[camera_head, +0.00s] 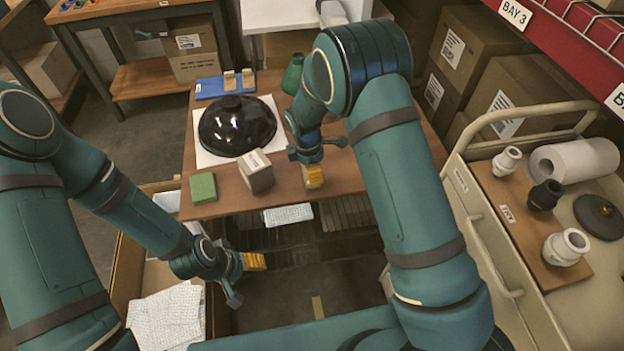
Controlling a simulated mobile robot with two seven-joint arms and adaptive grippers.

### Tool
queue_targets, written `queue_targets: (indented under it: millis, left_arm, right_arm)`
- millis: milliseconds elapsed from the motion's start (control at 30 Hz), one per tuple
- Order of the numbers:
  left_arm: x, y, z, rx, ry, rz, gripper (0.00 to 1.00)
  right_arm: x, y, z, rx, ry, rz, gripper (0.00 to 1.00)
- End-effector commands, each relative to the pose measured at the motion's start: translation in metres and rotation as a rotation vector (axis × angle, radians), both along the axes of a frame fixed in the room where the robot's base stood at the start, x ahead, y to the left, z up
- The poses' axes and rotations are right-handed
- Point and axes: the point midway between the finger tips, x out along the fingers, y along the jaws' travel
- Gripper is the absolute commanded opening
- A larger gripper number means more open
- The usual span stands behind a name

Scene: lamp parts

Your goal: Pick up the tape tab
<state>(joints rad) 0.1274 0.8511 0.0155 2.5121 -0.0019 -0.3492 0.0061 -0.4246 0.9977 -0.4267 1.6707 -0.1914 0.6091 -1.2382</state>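Two small tan tabs, which look like the tape tabs, stand on a blue pad (208,88) at the back left of the brown table. One is the left tab (230,81), the other the right tab (248,78). My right gripper (313,178), with yellow finger pads, is above the table's front part, right of a small carton and well apart from the tabs. My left gripper (254,262), also with yellow pads, hangs low in front of the table edge, far from the tabs. The angle hides whether either gripper is open. I see nothing held in them.
A glossy black dome (238,126) lies on a white sheet. A small carton (256,171), green block (203,188) and green bottle (292,74) are on the table (225,205). A cart (490,235) with fittings stands right; an open box (125,270) stands lower left.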

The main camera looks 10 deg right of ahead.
Motion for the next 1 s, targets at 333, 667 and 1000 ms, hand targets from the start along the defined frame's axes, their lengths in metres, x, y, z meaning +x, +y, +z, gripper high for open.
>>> queue_targets:
  millis: [333, 667, 1000]
  left_arm:
    - [0.0, 0.0, -0.009, 0.0, 0.001, -0.001, 0.64]
    - [0.0, 0.0, -0.01, 0.0, -0.002, -0.002, 0.64]
    - [0.0, 0.0, -0.01, 0.0, -0.002, -0.002, 0.64]
  right_arm:
    - [-0.008, 0.002, -0.039, -0.001, 0.003, -0.001, 0.5]
    - [-0.007, 0.0, -0.052, 0.001, -0.001, -0.002, 0.5]
    - [-0.007, 0.0, -0.052, 0.001, 0.0, -0.001, 0.01]
